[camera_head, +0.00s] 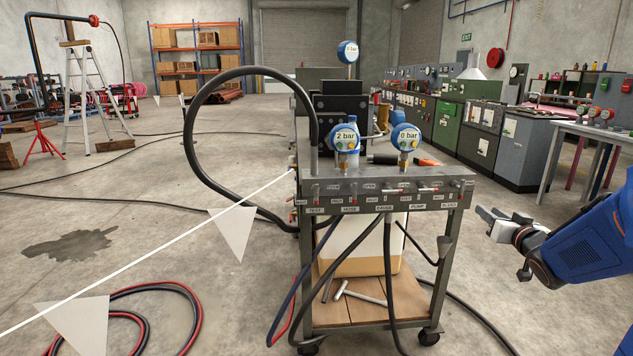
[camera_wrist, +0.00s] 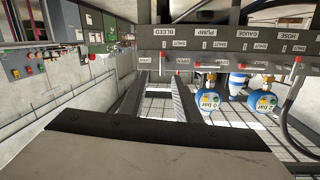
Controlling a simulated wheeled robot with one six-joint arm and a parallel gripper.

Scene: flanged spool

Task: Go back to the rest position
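My gripper (camera_head: 489,220) is in the head view to the right of the test cart (camera_head: 385,200), apart from it, at about the height of the cart's valve panel. In the wrist view its two dark fingers (camera_wrist: 158,84) stand apart with nothing visible between them. The cart's panel carries a row of valve levers with labels such as HOSE, GAUGE, PUMP and BLEED. A gauge reading 2 bar (camera_head: 345,137) and one reading 0 bar (camera_head: 405,139) stand on top. Both gauges also show in the wrist view, beyond the fingers to the right.
A black hose (camera_head: 193,125) arcs from the cart's left side. A white line with pennants (camera_head: 233,233) crosses the left floor. Hoses (camera_head: 165,291) lie on the floor at lower left. Green and grey machines (camera_head: 457,127) and a table (camera_head: 567,128) stand at the right back.

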